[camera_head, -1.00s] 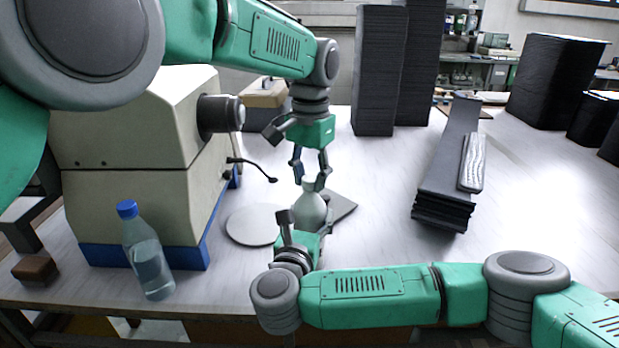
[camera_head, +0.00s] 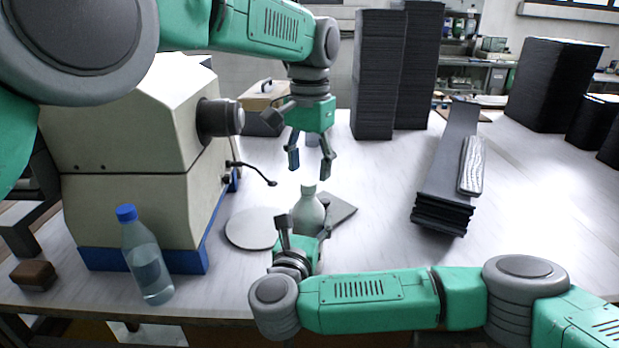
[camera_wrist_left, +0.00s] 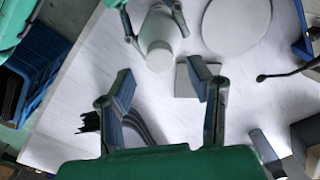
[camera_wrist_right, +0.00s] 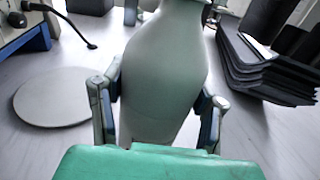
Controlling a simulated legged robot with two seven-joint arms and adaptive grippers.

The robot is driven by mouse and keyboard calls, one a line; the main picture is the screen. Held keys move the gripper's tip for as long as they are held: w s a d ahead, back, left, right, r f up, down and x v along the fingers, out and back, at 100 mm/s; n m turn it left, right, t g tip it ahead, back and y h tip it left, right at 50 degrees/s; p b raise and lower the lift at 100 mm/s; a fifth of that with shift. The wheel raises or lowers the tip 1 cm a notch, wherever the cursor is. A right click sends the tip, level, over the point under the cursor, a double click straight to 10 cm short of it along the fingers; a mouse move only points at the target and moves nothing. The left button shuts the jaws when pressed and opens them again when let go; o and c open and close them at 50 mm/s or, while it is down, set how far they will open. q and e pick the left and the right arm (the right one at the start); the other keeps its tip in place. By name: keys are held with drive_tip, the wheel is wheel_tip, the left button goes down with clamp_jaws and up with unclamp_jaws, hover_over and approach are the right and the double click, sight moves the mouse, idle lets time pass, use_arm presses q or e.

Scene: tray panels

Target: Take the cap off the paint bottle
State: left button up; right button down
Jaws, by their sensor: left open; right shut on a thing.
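The paint bottle (camera_head: 309,214) is pale grey-green and upright, with its narrow top (camera_head: 309,188) facing up. In the left wrist view the bottle (camera_wrist_left: 158,30) lies beyond the open fingers (camera_wrist_left: 163,85).
A beige machine (camera_head: 130,160) and a blue-capped clear bottle (camera_head: 147,262) are at left. Stacked dark panels (camera_head: 445,180) stand right.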

sight(308, 181)
use_arm(q)
drive_tip(key=shift+r, duration=0.55)
drive_tip(key=shift+c, duration=0.5)
drive_tip(key=m, duration=0.1)
drive_tip(key=r+m, duration=0.1)
drive_tip(key=m, duration=0.1)
drive_tip(key=shift+d+r, duration=0.1)
drive_tip(key=shift+r, duration=0.2)
drive_tip(key=m, duration=0.1)
drive_tip(key=r+m, duration=0.1)
drive_tip(key=m, duration=0.1)
drive_tip(key=shift+r+m, duration=0.25)
drive_tip(key=shift+m, duration=0.05)
drive_tip(key=shift+a+f, duration=0.2)
drive_tip(key=shift+f, duration=3.65)
clamp_jaws()
